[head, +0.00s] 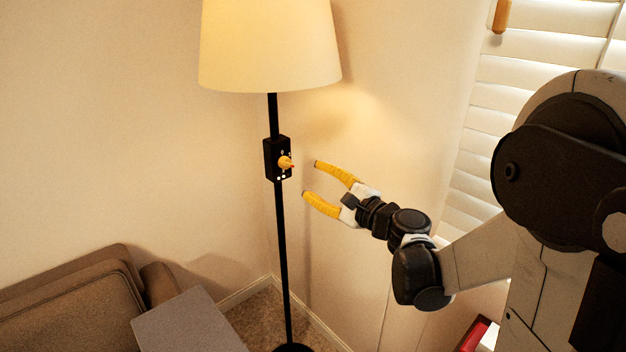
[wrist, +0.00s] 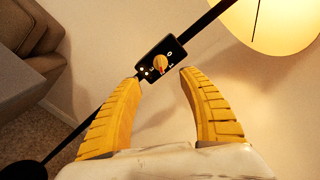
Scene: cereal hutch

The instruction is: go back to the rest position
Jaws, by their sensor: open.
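My gripper (head: 310,178) has two yellow fingers and is open, with nothing between them. In the head view it is to the right of the floor lamp's black switch box (head: 270,160), apart from its orange knob (head: 286,162). In the wrist view the gripper (wrist: 160,78) points toward the switch box (wrist: 175,50), and the knob (wrist: 160,63) shows between the fingertips. The lamp's lit cream shade (head: 268,50) is above the box; part of it shows in the wrist view (wrist: 265,22).
A brown sofa (head: 70,310) and a grey block-like surface (head: 188,325) are at the lower left. White window blinds (head: 505,80) are at the right. A red item (head: 473,335) is at the bottom right. The lamp's black pole (head: 282,250) stands near the wall corner.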

